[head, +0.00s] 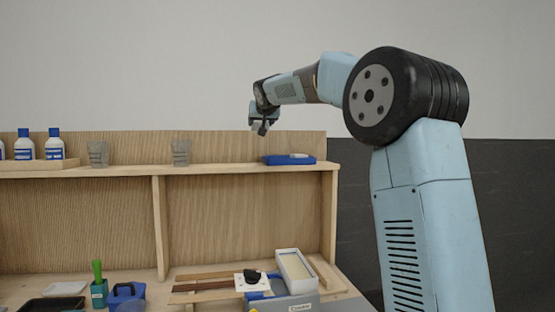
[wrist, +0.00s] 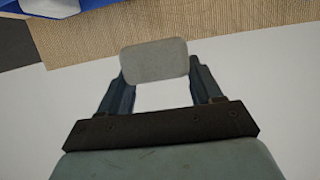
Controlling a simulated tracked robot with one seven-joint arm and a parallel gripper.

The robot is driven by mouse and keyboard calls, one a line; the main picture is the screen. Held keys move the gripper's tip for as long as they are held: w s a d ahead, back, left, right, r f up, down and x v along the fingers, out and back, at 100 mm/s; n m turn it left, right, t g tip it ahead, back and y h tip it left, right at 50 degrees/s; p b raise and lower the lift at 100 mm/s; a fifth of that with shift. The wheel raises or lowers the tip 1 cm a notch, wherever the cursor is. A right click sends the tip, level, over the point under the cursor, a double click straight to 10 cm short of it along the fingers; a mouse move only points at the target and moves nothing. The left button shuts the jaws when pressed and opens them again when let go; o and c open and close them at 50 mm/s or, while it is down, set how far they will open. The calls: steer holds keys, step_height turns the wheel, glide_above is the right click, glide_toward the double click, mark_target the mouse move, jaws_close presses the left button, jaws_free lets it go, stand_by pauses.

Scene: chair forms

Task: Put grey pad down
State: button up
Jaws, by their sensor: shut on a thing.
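The grey pad (wrist: 155,60) is a rounded rectangular block held between the two fingers of my gripper (wrist: 155,75) in the wrist view. In the head view my gripper (head: 262,127) is raised above the wooden shelf, a little left of the blue tray (head: 290,160). The pad is too small and dark there to tell clearly. In the wrist view a blue edge (wrist: 100,10) shows at the top left, with wood beside it.
Two clear cups (head: 180,152) and white bottles with blue caps (head: 54,145) stand on the shelf (head: 225,169). Shelf room is free between the right cup and blue tray.

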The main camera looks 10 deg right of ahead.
steer(key=w+d+f, duration=0.2)
steer(key=w, duration=0.1)
steer(key=w+d+f, duration=0.5)
steer(key=w+d, duration=0.1)
steer(key=shift+f, duration=0.4)
steer(key=shift+w+d+f, duration=0.25)
steer(key=shift+w+f, duration=0.1)
steer(key=shift+f, duration=0.15)
steer(key=shift+w+d+f, duration=0.1)
steer(key=shift+w+f, duration=0.1)
steer(key=shift+f, duration=1.6)
steer(key=o, duration=1.3)
steer(key=shift+c, duration=0.2)
